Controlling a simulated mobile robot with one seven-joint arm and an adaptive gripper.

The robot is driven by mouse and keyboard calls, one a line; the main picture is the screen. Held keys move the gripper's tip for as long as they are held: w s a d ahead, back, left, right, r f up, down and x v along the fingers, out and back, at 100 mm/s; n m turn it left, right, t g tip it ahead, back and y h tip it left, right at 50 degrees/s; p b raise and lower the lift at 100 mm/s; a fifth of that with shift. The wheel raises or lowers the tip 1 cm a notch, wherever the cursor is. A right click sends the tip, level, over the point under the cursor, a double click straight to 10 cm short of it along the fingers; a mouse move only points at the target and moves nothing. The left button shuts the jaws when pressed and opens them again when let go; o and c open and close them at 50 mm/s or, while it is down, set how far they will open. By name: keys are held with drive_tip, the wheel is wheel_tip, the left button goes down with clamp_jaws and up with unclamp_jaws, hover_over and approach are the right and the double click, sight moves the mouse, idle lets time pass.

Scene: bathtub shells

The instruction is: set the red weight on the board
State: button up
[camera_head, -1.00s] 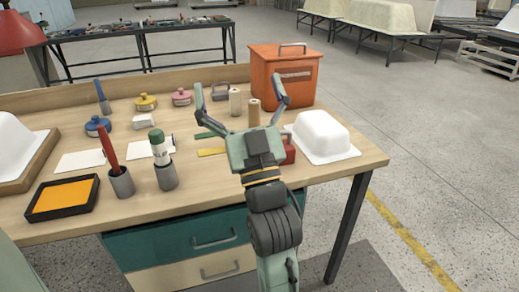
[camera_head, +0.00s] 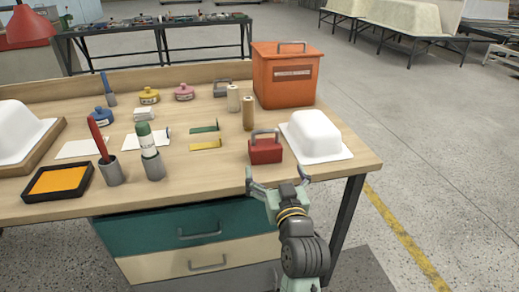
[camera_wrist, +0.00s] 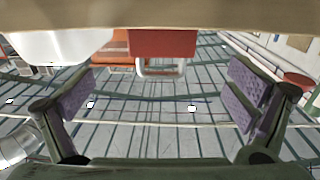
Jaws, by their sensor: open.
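The red weight (camera_head: 265,151) is a red block with a grey handle. It stands upright near the right front of the workbench. In the wrist view the red weight (camera_wrist: 163,43) appears upside down, its grey handle pointing down the picture. My gripper (camera_head: 277,178) is at the bench's front edge, just in front of the weight and apart from it. It is open and empty, and both fingers (camera_wrist: 160,100) show spread in the wrist view. A brown wooden board (camera_head: 51,138) lies at the far left of the bench, with a white shell (camera_head: 22,130) on it.
A second white shell (camera_head: 315,135) sits right of the weight. An orange box (camera_head: 287,80) and tan rolls (camera_head: 248,112) stand behind. Cups with tools (camera_head: 153,166) and a black tray with an orange pad (camera_head: 56,181) are at left. The front middle of the bench is clear.

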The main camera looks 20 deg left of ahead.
sight(266, 146)
drive_tip(key=p+x, duration=0.1)
drive_tip(key=x, duration=0.3)
drive_tip(key=shift+w+a+r, duration=0.15)
drive_tip(key=shift+w+a, duration=0.05)
drive_tip(key=x, duration=0.1)
drive_tip(key=p+x, duration=0.1)
drive_tip(key=x, duration=0.2)
drive_tip(key=shift+a+r+p, duration=0.15)
drive_tip(key=shift+r+p, duration=0.1)
drive_tip(key=shift+p, duration=0.15)
drive_tip(key=shift+w+a+f, duration=0.15)
drive_tip(key=shift+w+a, duration=0.15)
drive_tip(key=shift+w, duration=0.15)
drive_tip(key=shift+c, duration=0.5)
drive_tip(key=c, duration=1.9)
drive_tip(key=shift+r, duration=0.45)
